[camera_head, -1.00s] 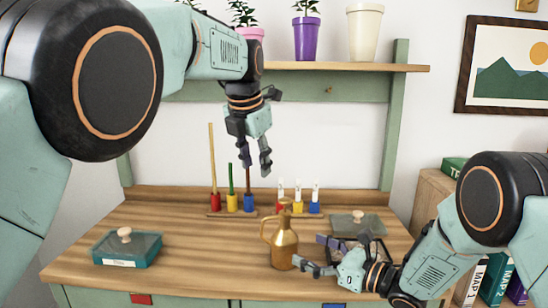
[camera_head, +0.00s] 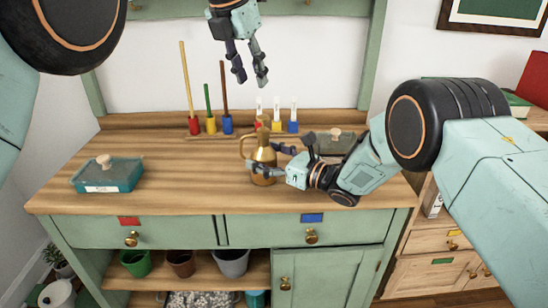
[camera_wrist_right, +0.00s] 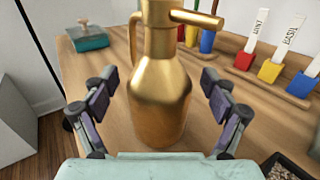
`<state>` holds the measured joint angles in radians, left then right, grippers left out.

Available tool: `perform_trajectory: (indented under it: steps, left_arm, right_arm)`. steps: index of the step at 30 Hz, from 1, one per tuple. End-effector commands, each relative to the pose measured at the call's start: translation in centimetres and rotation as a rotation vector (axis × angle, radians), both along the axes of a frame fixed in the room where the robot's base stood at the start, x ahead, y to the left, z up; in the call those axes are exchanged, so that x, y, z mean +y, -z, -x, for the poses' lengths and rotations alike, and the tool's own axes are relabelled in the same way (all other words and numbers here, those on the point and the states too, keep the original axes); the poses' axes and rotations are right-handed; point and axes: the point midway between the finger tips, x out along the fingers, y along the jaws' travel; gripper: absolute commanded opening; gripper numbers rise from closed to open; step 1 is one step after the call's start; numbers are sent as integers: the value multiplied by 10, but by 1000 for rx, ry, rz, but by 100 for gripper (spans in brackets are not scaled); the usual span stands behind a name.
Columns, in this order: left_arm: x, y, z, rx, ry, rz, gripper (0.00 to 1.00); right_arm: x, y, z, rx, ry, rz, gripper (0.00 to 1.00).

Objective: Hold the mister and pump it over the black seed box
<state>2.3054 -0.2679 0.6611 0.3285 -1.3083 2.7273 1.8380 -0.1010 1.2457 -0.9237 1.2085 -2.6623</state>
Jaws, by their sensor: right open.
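The mister (camera_head: 263,153) is a gold-brown metal bottle with a side handle, upright on the wooden worktop. My right gripper (camera_head: 268,160) is open around its body. In the right wrist view the mister (camera_wrist_right: 160,95) stands between the two spread fingers, with visible gaps on both sides. My left gripper (camera_head: 251,76) is open and empty, high above the back of the worktop.
A teal lidded box (camera_head: 108,175) sits at the worktop's left. A glassy lid with a wooden knob (camera_head: 335,138) lies behind my right arm. Coloured holders with tools (camera_head: 210,124) and white labels (camera_head: 276,126) line the back. The front-left worktop (camera_head: 190,190) is clear.

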Motion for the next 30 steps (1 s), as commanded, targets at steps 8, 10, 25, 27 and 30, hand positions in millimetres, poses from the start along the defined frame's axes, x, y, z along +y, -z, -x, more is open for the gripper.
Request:
perform_trajectory:
  steps: [8,10,25,27,30]
  left_arm:
    - [0,0,0,0,0,0,38]
    - [0,0,0,0,0,0,38]
    - [0,0,0,0,0,0,38]
    - [0,0,0,0,0,0,38]
    - [0,0,0,0,0,0,38]
  right_arm:
    - [3,0,-2,-1,0,1,86]
    - [3,0,-2,-1,0,1,83]
    - [2,0,-2,-1,0,1,41]
    - [2,0,-2,-1,0,1,35]
    - [2,0,-2,-1,0,1,26]
